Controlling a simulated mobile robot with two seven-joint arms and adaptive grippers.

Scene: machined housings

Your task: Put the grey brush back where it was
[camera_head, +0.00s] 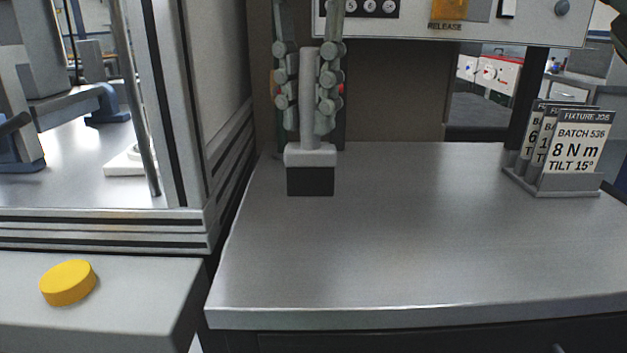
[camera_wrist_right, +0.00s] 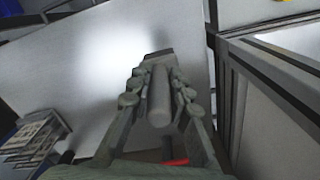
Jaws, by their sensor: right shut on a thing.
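The grey brush (camera_head: 310,155) is upright in the head view, with a grey handle, a pale block and dark bristles pointing down. My right gripper (camera_head: 309,128) is shut on its handle, one finger on each side. The brush is over the back left part of the metal worktop (camera_head: 420,250). I cannot tell whether the bristles touch it. In the right wrist view the handle (camera_wrist_right: 159,98) runs away from the camera between the fingers. My left gripper is not in view.
A card holder (camera_head: 570,182) with several job cards stands at the right back. A framed enclosure (camera_head: 225,165) borders the worktop on the left. A yellow button (camera_head: 68,283) sits on the ledge at front left. A control panel (camera_head: 480,32) hangs above. The worktop's middle is clear.

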